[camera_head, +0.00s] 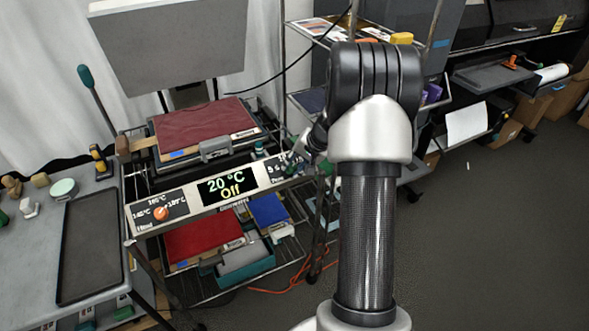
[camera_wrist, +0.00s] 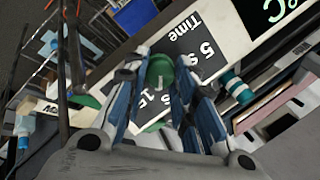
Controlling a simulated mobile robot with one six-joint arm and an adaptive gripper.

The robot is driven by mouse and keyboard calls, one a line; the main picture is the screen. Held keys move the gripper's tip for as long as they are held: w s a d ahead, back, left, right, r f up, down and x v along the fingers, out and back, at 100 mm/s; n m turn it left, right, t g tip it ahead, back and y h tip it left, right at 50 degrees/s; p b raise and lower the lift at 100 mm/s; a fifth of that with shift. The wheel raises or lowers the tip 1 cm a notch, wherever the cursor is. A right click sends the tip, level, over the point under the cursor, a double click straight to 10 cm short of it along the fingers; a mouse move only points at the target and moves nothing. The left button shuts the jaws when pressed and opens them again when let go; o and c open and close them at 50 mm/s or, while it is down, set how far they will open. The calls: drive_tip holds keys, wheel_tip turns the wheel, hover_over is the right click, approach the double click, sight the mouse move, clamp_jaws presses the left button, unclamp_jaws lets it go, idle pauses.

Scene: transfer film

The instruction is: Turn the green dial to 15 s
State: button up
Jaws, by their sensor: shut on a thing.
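The green dial (camera_wrist: 160,72) sits on the black "Time" label of the press's control panel. My gripper (camera_wrist: 164,62) is shut on it, with one blue-and-grey finger on each side. A small light mark shows on the dial's face, pointing toward the lower edge of the wrist view. The "5 s" print (camera_wrist: 207,50) is clear to the right of the dial. A "15" print shows partly below the dial between the fingers. In the head view my gripper (camera_head: 303,158) is at the panel's right end, and the dial cannot be made out there.
The panel display (camera_head: 228,188) reads 20 °C and Off. An orange dial (camera_head: 161,213) sits at the panel's left. A dark red cloth (camera_head: 203,122) lies on the press above. A lower rack holds red and blue items. A grey table (camera_head: 45,245) stands at left; open floor is at right.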

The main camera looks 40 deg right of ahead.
drive_tip(key=shift+m+b, duration=0.35)
drive_tip(key=shift+m, duration=0.25)
drive_tip(key=o, duration=1.1)
drive_tip(key=v, duration=1.2)
drive_tip(key=shift+s+d, duration=0.1)
drive_tip(key=shift+s, duration=0.05)
